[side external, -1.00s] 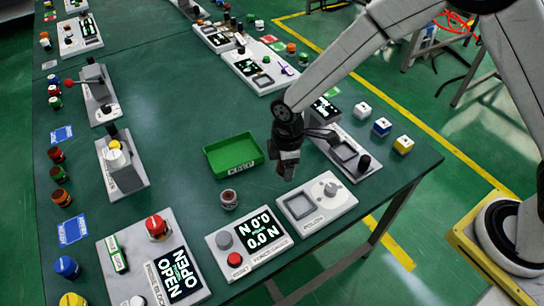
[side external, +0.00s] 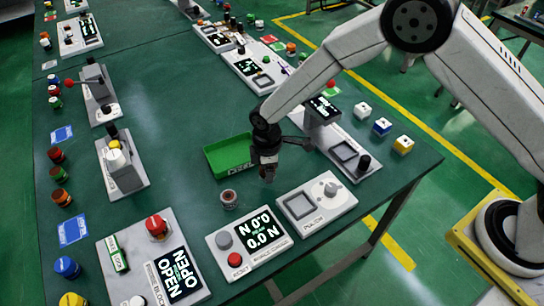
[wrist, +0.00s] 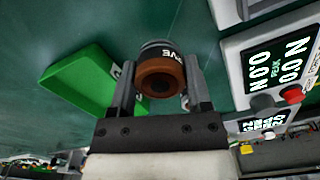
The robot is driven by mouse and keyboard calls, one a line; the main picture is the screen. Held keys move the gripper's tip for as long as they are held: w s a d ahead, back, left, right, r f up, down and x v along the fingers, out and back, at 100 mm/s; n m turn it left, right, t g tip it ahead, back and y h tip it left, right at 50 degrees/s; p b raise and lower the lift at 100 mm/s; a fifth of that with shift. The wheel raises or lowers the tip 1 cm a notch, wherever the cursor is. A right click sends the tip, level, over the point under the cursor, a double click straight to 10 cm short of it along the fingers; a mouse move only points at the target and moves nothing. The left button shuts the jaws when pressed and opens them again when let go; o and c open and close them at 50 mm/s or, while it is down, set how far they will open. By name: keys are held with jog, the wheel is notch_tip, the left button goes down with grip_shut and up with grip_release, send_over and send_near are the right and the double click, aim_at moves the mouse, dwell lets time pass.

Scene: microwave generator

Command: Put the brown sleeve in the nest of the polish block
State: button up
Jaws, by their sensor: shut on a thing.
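My gripper (side external: 267,175) is shut on the brown sleeve, holding it above the table, to the upper left of the polish block. In the wrist view the brown sleeve (wrist: 162,77) sits between the two fingers, with its round opening facing the camera and a dark lettered band behind. The polish block (side external: 330,211) is a pale plate at the table's front right. It has a grey square-framed nest (side external: 299,206), which looks empty, and a round knob (side external: 331,189). The polish block is not clearly visible in the wrist view.
A green tray (side external: 228,160) lies just left of my gripper. A small round brown-topped piece (side external: 229,199) stands below it on the table. A force gauge block (side external: 250,243) with a lit display sits left of the polish block. Another plate (side external: 345,150) lies right.

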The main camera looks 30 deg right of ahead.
jog(key=shift+w+a+f, duration=0.1)
jog(key=shift+w+f, duration=0.3)
jog(key=shift+f, duration=1.45)
jog(key=shift+f, duration=0.15)
jog(key=o, duration=1.3)
jog(key=shift+a+r, duration=0.1)
jog(key=shift+r, duration=3.75)
